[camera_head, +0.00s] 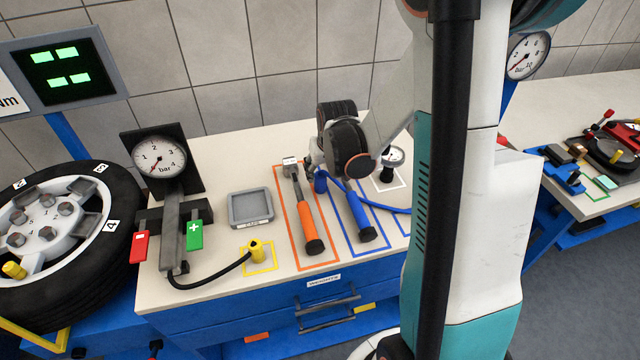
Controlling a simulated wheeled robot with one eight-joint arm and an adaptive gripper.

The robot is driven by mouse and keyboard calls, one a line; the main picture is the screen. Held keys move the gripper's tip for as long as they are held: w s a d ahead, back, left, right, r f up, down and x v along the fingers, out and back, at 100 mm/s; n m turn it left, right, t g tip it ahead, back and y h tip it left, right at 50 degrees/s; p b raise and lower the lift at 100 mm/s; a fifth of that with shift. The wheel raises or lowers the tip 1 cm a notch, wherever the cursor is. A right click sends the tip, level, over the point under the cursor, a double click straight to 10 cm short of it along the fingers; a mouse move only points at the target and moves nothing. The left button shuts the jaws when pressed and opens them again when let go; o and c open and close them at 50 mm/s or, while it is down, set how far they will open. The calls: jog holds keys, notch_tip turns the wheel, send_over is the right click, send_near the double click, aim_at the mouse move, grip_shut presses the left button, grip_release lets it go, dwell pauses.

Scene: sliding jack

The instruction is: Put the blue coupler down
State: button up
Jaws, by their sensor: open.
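The blue coupler (320,183) is a short blue cylinder on the pale bench top, near the upper end of a blue-outlined area. A blue hose (390,207) leads off to the right near it. My gripper (315,166) is open, with its fingers right above the coupler and close to it. The dark wrist hides part of the fingers, and I cannot tell whether they touch the coupler.
An orange-handled wrench (307,222) and a blue-handled wrench (359,218) lie beside the coupler. A yellow coupler (256,250) on a black hose, a grey tray (250,208) and a pressure gauge (159,157) stand left.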

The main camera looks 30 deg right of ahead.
aim_at(321, 176)
jog(key=shift+a+b+x, duration=0.15)
jog(key=shift+b+x, duration=0.35)
jog(key=shift+x, duration=0.85)
jog(key=shift+a+b+x, duration=0.15)
jog(key=shift+b+x, duration=0.35)
jog(key=shift+x, duration=0.85)
jog(key=shift+s, duration=0.15)
jog(key=shift+c, duration=0.2)
grip_shut()
jog(key=shift+r, duration=0.1)
